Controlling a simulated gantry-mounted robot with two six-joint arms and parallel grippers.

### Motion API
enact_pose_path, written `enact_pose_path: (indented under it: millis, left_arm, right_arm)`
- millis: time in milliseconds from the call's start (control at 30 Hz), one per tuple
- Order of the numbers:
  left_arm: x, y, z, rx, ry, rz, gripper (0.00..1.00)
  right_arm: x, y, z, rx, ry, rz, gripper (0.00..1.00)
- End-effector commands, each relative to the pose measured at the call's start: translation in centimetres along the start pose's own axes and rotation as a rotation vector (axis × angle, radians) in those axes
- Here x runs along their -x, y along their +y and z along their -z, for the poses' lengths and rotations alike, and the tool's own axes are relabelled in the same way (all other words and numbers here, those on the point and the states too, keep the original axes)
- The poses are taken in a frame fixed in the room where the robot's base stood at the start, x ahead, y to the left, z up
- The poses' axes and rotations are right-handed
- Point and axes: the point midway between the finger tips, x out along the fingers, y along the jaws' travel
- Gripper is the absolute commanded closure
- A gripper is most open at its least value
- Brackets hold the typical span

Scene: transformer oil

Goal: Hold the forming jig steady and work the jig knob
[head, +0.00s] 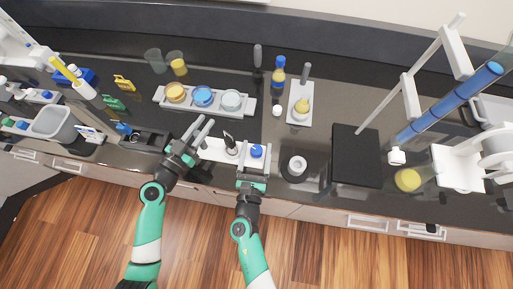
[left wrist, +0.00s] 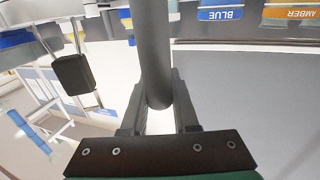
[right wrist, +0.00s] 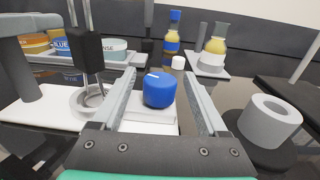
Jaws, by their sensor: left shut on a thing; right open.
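The forming jig has a long white base (head: 216,152) lying along the front of the bench. In the right wrist view, its blue jig knob (right wrist: 160,90) sits upright on a white block, between and beyond the fingers of my right gripper (right wrist: 160,105). That gripper is open and does not visibly touch the knob. The knob also shows in the head view (head: 256,151). My left gripper (left wrist: 157,110) is shut on a grey post (left wrist: 152,50), seen at the jig's left end. The post's foot is hidden in the left wrist view.
A black tool (right wrist: 88,50) with metal rods stands over a metal ring on the jig base, between my grippers. A white ring (right wrist: 270,120) on a dark round base stands to the right. Behind is a tray of coloured dishes (head: 249,112) and a blue-capped bottle (head: 279,72).

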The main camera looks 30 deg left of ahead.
Motion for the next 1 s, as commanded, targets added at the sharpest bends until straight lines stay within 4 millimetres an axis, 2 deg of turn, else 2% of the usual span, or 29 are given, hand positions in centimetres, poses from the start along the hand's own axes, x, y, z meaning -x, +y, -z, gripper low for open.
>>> enact_pose_path:
  millis: [300,700,733,1000]
  left_arm:
    - [0.01,0.01,-0.07,0.000,-0.001,0.000,1.00]
    - [0.01,0.01,-0.06,0.000,-0.001,0.000,1.00]
    - [0.01,0.01,-0.06,0.000,-0.001,0.000,1.00]
    - [0.01,0.01,-0.06,0.000,-0.001,0.000,1.00]
  right_arm:
    - [-0.31,0.01,-0.01,0.000,0.000,-0.001,0.26]
    - [-0.28,0.02,-0.02,0.000,0.000,-0.001,0.98]
    - [-0.28,0.02,-0.02,0.000,0.000,-0.001,1.00]
    - [-0.42,0.26,-0.06,-0.003,-0.001,0.072,1.00]
